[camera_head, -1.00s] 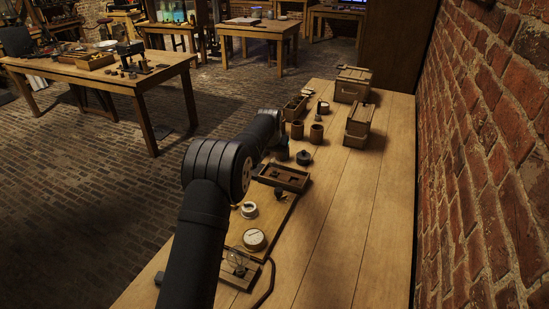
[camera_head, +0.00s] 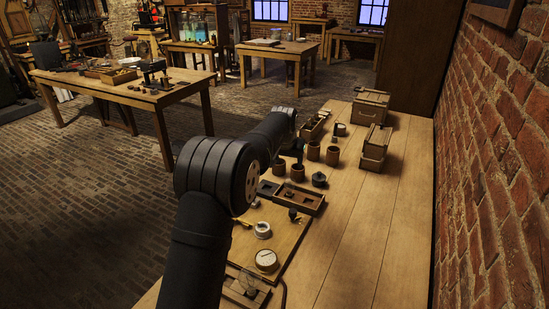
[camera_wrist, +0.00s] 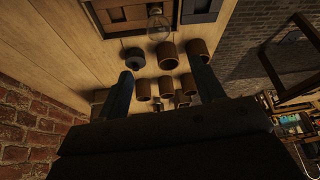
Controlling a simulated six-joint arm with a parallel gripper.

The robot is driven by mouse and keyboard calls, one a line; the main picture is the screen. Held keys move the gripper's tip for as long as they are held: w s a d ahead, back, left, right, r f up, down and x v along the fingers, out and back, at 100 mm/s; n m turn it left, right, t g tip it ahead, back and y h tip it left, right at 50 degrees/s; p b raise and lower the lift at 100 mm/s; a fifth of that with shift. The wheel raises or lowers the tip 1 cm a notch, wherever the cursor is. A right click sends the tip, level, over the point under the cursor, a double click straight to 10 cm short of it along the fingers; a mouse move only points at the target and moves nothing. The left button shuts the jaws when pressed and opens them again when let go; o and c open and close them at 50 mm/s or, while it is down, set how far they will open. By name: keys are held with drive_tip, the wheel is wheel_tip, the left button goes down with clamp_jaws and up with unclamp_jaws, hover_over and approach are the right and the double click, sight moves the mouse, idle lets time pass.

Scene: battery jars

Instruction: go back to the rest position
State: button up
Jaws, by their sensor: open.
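My arm runs up the middle of the head view, and my gripper (camera_head: 292,149) shows only as a small dark shape beyond its far end. In the wrist view my gripper (camera_wrist: 160,62) is open, its two dark fingers wide apart with nothing held between them. Beyond the fingers stand several brown jars (camera_wrist: 167,55) and a dark lidded pot (camera_wrist: 134,58). In the head view, brown jars (camera_head: 313,151) and the dark pot (camera_head: 319,180) stand on the wooden bench (camera_head: 352,240). My arm hides part of the bench's left side.
A compartmented tray (camera_head: 311,209), a glass bulb (camera_wrist: 158,25), a white coil (camera_head: 263,230) and a round dial (camera_head: 267,260) are near my arm. Wooden boxes (camera_head: 370,107) stand at the far end. A brick wall (camera_head: 500,160) borders the right. The bench's right strip is clear.

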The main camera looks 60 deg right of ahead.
sight(290, 178)
drive_tip(key=x, duration=1.2)
drive_tip(key=shift+f, duration=0.1)
drive_tip(key=shift+r, duration=1.35)
drive_tip(key=shift+f, duration=0.1)
